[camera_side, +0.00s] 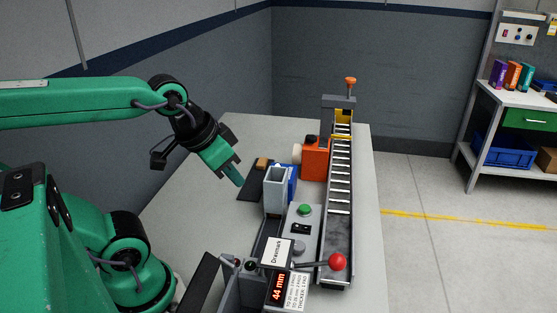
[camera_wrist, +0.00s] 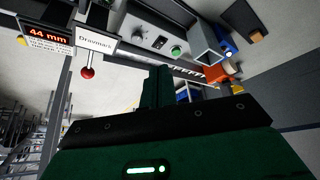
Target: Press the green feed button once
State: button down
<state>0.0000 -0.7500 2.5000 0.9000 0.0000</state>
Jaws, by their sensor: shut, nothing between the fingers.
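The green feed button (camera_side: 305,209) sits on a light grey control panel on the table, beside a black switch (camera_side: 299,229). It also shows in the wrist view (camera_wrist: 177,51), near the top middle. My gripper (camera_side: 237,180) is shut and empty, in the air to the left of the panel and the grey square tube (camera_side: 276,192). In the wrist view my gripper's fingers (camera_wrist: 158,80) point up the picture, below and left of the button. They are apart from the button, and nothing hides it.
A ladder-like conveyor (camera_side: 341,185) runs along the panel's right. A red ball lever (camera_side: 337,261) and a 44 mm display (camera_side: 278,289) stand in front. An orange block (camera_side: 315,160), a blue part (camera_side: 292,178) and a wooden block (camera_side: 262,162) lie behind. The table's left side (camera_side: 180,215) is clear.

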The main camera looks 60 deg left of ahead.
jog(key=shift+w+r, duration=0.1)
jog(key=shift+w, duration=0.05)
jog(key=n+g, duration=0.6)
jog(key=n, duration=0.3)
send_over(304, 208)
jog(key=shift+w+f, duration=0.1)
jog(key=shift+f, duration=2)
jog(key=shift+f, duration=0.1)
notch_tip(304, 208, down, 14)
jog(key=shift+r, duration=0.1)
